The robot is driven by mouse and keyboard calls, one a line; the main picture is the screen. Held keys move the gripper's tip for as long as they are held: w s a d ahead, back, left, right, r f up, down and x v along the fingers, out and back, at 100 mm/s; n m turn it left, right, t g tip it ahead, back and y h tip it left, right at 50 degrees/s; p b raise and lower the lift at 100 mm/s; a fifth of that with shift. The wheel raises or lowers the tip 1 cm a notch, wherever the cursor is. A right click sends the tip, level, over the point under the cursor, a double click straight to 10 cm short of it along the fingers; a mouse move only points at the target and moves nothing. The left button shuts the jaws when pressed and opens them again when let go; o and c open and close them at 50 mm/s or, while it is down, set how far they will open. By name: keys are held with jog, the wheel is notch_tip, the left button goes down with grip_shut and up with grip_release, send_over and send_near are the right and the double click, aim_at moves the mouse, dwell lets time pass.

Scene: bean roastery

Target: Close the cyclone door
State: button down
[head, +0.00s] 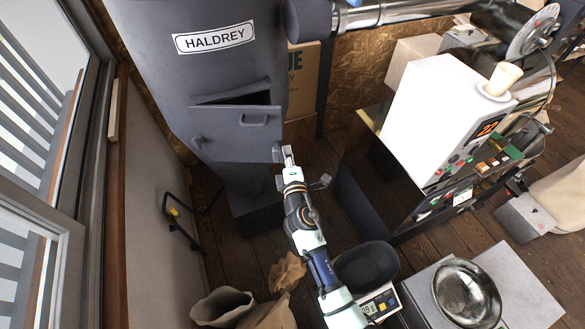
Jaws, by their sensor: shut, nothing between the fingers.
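The grey cyclone (160,60) carries a HALDREY label and stands at the upper left in the head view. Its door (235,145) is a grey panel with a bar handle (253,120) near its upper edge. A dark gap (240,99) shows above the door's upper edge, so the door stands ajar. My gripper (288,152) is shut and empty at the door's lower right corner, beside a small knob (277,152). I cannot tell whether it touches the door. Another knob (197,142) is on the left side.
A white control box (425,115) with a lit display stands on the machine at right. A black bin (366,266) and a steel bowl (466,292) are at the lower right. Sacks (222,305) lie at the bottom. Cardboard boxes (301,78) stand behind the cyclone. Windows line the left.

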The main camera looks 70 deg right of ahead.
jog(key=s+b+x, duration=0.1)
jog(key=b+x, duration=0.4)
jog(key=x, duration=0.6)
jog(key=shift+w+d, duration=0.15)
jog(key=shift+d, duration=0.35)
